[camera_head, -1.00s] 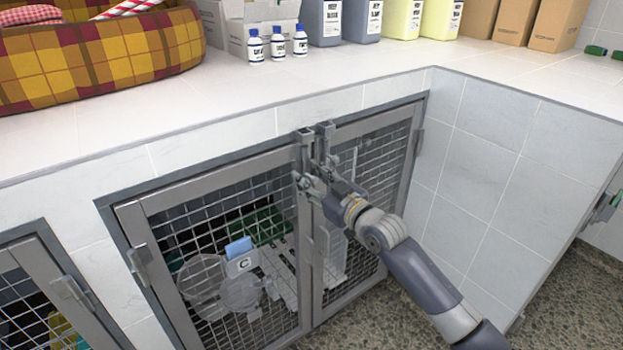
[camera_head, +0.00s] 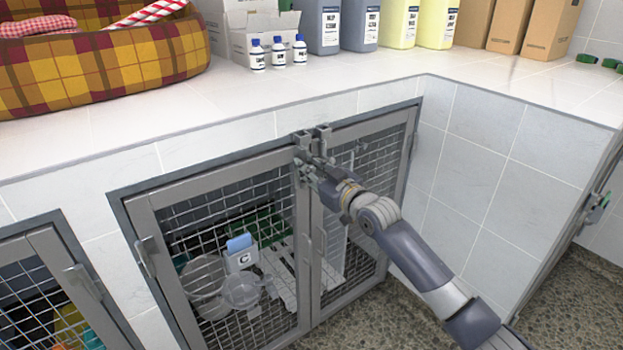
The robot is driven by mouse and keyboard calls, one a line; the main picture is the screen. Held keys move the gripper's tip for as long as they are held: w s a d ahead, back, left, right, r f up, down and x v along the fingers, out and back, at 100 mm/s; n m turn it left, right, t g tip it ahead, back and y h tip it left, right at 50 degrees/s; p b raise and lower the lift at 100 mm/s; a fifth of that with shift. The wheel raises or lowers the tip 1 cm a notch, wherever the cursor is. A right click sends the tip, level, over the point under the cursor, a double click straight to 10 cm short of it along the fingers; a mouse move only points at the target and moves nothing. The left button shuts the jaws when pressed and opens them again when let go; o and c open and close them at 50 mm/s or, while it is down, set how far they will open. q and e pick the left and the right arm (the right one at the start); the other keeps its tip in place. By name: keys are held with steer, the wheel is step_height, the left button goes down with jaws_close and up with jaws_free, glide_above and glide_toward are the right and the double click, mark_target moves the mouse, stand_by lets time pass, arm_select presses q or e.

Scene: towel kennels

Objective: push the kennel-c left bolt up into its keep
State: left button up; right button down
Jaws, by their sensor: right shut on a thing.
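Kennel C has two grey-framed mesh doors, a left door (camera_head: 307,262) and a right door (camera_head: 398,185), both looking closed. Two small bolt keeps (camera_head: 301,138) sit side by side at the top where the doors meet. My right gripper (camera_head: 304,164) is at the top of the left door's inner edge, just below the left keep. It is shut on the left bolt, which is mostly hidden by the fingers. My left gripper is not in view.
The white tiled counter (camera_head: 240,110) overhangs just above the doors. On it are a plaid pet bed (camera_head: 100,70), small bottles (camera_head: 279,52), jugs (camera_head: 360,25) and brown boxes (camera_head: 515,28). A tiled side wall (camera_head: 480,170) stands right of the kennel. Another kennel door (camera_head: 75,262) is at lower left.

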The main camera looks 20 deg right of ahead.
steer(key=shift+w+r, duration=0.15)
steer(key=shift+r, duration=0.15)
steer(key=c, duration=1.5)
jaws_free()
steer(key=shift+c, duration=0.2)
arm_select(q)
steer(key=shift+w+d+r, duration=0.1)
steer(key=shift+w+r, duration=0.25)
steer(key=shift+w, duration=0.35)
arm_select(e)
steer(key=shift+f, duration=0.1)
steer(key=shift+s+d+f, duration=0.1)
steer(key=shift+s, duration=0.2)
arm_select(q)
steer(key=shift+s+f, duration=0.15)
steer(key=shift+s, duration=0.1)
arm_select(e)
steer(key=v, duration=1.1)
steer(key=shift+s, duration=0.25)
